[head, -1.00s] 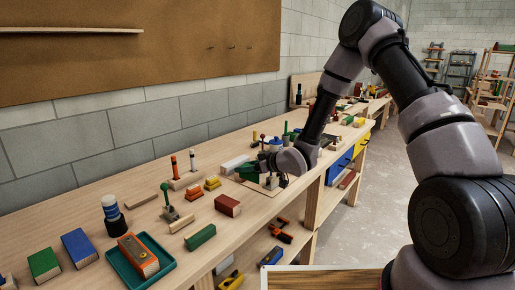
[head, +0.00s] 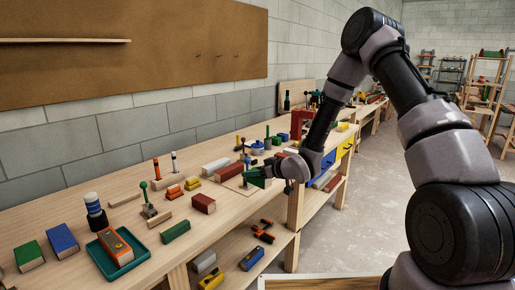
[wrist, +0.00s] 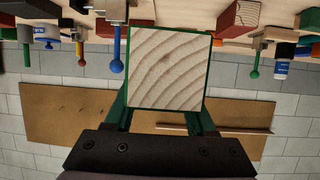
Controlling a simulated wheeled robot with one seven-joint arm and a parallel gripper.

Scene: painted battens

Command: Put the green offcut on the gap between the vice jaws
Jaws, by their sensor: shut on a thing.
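The green offcut is a block with green sides and a bare wood-grain end; that end (wrist: 167,68) fills the middle of the wrist view. In the head view the offcut (head: 257,177) shows small at the tip of my gripper (head: 268,174). My gripper (wrist: 162,118) is shut on it, one finger on each side. The offcut is over or just beyond a pale square board (head: 232,185) on the bench; I cannot tell its height. A small grey and dark thing (head: 246,184) stands by that board. I cannot make out the vice jaws or their gap with certainty.
A dark red block (head: 203,203), a long red block (head: 230,170) and a white block (head: 215,166) lie nearby on the bench. A grey fixture with a green ball handle (head: 149,208) stands farther left. The wrist view shows a blue ball handle (wrist: 117,58) near the offcut.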

